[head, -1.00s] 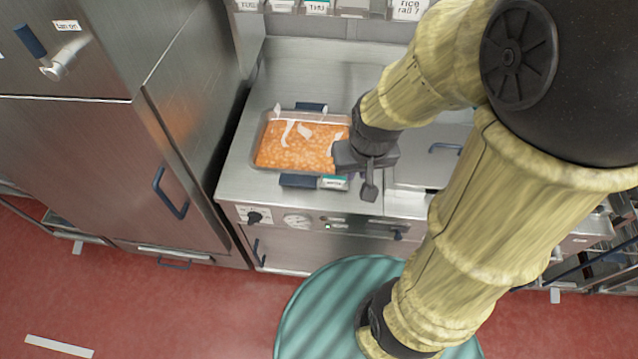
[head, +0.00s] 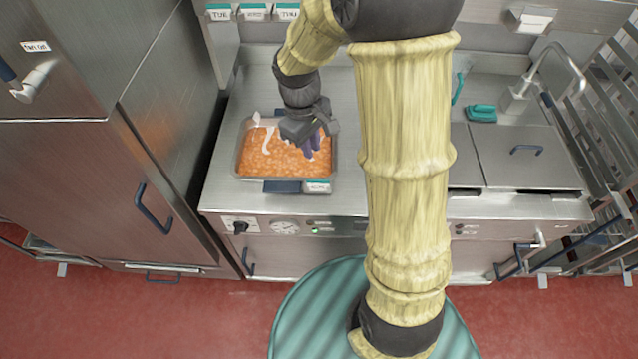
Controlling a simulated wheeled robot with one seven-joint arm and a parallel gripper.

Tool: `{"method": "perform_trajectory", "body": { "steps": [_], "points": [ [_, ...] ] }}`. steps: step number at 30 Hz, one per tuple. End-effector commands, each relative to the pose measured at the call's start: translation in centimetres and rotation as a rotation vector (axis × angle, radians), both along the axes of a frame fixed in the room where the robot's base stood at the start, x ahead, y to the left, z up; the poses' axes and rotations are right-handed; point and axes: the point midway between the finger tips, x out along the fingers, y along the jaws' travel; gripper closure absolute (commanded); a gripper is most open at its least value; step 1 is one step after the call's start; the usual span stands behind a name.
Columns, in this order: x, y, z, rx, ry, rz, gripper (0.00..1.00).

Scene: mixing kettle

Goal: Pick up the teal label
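A small white label with a teal edge (head: 318,186) sits at the front right of the pan, beside the blue front handle; its text is too small to read. More teal-edged labels hang on the rail at the back, including TUE (head: 220,14) and THU (head: 288,12). My gripper (head: 312,146) points down over the right part of the pan, behind and above the front label and apart from it. Something purple shows at its fingertips; I cannot tell whether this is part of the fingers or a held thing. The finger gap is hidden.
The metal pan (head: 239,160) of orange food with white strips stands on the steel counter (head: 350,190). A teal block (head: 481,113) lies behind a closed lid (head: 535,160) at right. A tall steel cabinet (head: 150,120) stands close at left.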

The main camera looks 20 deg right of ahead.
Motion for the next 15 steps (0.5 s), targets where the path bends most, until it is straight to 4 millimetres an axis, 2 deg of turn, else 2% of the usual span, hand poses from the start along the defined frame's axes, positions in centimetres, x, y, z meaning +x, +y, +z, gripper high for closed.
{"method": "perform_trajectory", "body": {
  "steps": [1,3,9,15],
  "points": [
    [1.6,0.7,-0.5,-0.015,0.046,0.088,0.85],
    [3.4,1.3,-1.1,-0.036,0.109,0.206,0.85],
    [7.9,2.5,-3.1,-0.081,0.285,0.498,0.85],
    [9.9,2.7,-4.1,-0.096,0.382,0.631,0.85]
  ]
}}
